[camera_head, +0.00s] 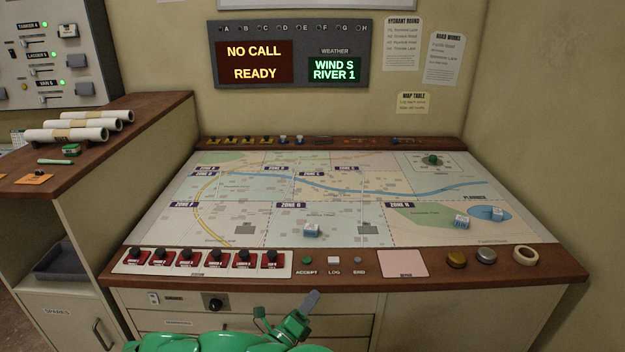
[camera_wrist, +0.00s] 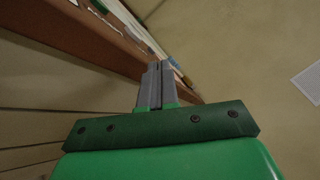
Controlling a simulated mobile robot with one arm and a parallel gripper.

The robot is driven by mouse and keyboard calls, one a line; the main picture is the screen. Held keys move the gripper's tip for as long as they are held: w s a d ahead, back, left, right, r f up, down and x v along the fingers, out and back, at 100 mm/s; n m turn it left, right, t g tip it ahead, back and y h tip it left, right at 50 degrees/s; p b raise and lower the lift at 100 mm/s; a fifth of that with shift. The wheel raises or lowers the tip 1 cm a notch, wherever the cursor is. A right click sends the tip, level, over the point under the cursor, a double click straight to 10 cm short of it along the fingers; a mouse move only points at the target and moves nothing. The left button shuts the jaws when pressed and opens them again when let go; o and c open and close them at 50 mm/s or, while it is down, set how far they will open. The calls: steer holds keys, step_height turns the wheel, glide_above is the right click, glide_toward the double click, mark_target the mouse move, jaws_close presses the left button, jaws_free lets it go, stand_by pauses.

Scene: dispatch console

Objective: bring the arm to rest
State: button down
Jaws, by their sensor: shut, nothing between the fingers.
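My green arm and gripper (camera_head: 308,304) show at the bottom middle of the head view, in front of the console's front edge. In the wrist view my gripper (camera_wrist: 157,70) has its two grey fingers together with nothing between them. The gripper stands apart from the things on the map table (camera_head: 350,248). The wrist view shows the table's brown edge (camera_wrist: 122,45) tilted, beyond the fingers.
Red switches (camera_head: 213,257), an accept button (camera_head: 307,260) and a tape roll (camera_head: 525,255) line the front ledge. Several small blocks, one of them blue (camera_head: 312,231), stand on the map. Paper rolls (camera_head: 75,130) lie on the left counter. The board reads NO CALL, READY (camera_head: 254,62).

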steer(key=s+d+r+m+g+h, duration=0.35)
steer(key=d+r+m+g, duration=0.35)
steer(key=d+m, duration=0.25)
steer(key=s+d+r+m+g+h, duration=0.35)
steer(key=d+r+m+g, duration=0.4)
steer(key=d, duration=0.25)
steer(key=s+d+r+m+g+y, duration=0.2)
steer(key=s+d+m+g+y, duration=0.1)
steer(key=s+m, duration=0.25)
steer(key=s+d+r+m+g+y, duration=0.2)
steer(key=s+d+m+g+y, duration=0.1)
steer(key=s+m, duration=0.3)
steer(key=s+a+r+m+y, duration=0.1)
steer(key=s+a+m+y, duration=0.2)
steer(key=s, duration=0.3)
steer(key=s+a+r+m+t+y, duration=0.1)
steer(key=s+a+m+y, duration=0.2)
steer(key=s+m+y, duration=0.2)
steer(key=s+a+r+m+t+y, duration=0.1)
steer(key=s+a+r+m+y, duration=0.1)
steer(key=s+a+m+y, duration=0.2)
steer(key=shift+s+y, duration=0.5)
steer(key=shift+s, duration=1.05)
steer(key=shift+m, duration=0.25)
